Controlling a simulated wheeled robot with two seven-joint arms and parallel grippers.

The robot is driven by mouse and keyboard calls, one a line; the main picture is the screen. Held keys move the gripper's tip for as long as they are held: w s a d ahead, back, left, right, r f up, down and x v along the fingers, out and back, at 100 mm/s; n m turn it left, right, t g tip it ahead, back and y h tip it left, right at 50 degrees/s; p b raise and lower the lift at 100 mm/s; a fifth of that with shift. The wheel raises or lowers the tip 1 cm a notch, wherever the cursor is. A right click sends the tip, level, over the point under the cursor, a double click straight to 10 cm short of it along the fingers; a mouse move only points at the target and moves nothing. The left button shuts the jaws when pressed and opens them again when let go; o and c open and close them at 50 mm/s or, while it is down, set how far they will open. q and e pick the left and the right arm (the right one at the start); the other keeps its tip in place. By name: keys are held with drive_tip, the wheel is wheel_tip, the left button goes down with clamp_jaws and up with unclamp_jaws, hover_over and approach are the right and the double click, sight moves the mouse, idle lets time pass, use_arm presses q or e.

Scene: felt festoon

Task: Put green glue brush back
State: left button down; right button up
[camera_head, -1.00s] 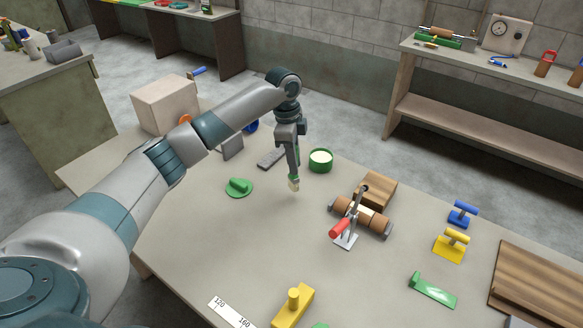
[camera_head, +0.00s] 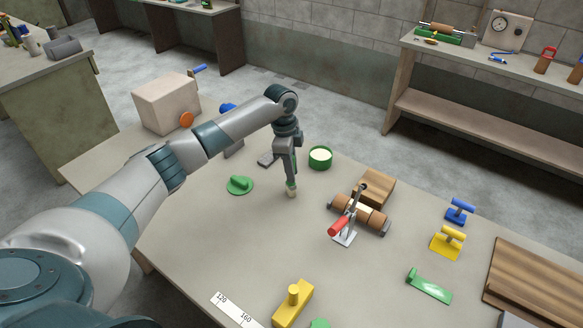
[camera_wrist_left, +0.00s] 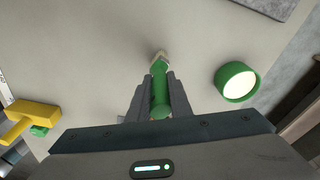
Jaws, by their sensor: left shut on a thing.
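The green glue brush (camera_wrist_left: 160,88) is held between the fingers of my left gripper (camera_wrist_left: 159,92), its pale bristle tip pointing away from the gripper. In the head view my left gripper (camera_head: 289,172) points down over the table, and the brush's pale tip (camera_head: 291,193) shows below the fingers, close to the tabletop. I cannot tell if it touches. A green pot with pale contents (camera_head: 320,158) stands to the right of the gripper; it also shows in the left wrist view (camera_wrist_left: 237,82). A green round lid with a grip (camera_head: 239,185) lies to the left. My right gripper is not in view.
A wooden roller device with a red-handled clamp (camera_head: 342,231) stands right of the gripper. A yellow tool (camera_head: 292,303) lies near the front. Blue (camera_head: 460,211) and yellow (camera_head: 447,242) handled tools are at right. The tabletop between the lid and clamp is mostly clear.

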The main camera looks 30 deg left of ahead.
use_arm(q)
drive_tip(key=shift+f, duration=0.1)
drive_tip(key=c, duration=1.6)
unclamp_jaws()
drive_tip(key=r+b, duration=0.1)
drive_tip(key=r, duration=0.2)
drive_tip(key=r+b, duration=0.1)
drive_tip(key=r, duration=0.3)
drive_tip(key=a+r+b, duration=0.1)
drive_tip(key=r, duration=0.3)
drive_tip(key=shift+s+a, duration=0.1)
drive_tip(key=shift+s, duration=0.05)
drive_tip(key=shift+r, duration=0.6)
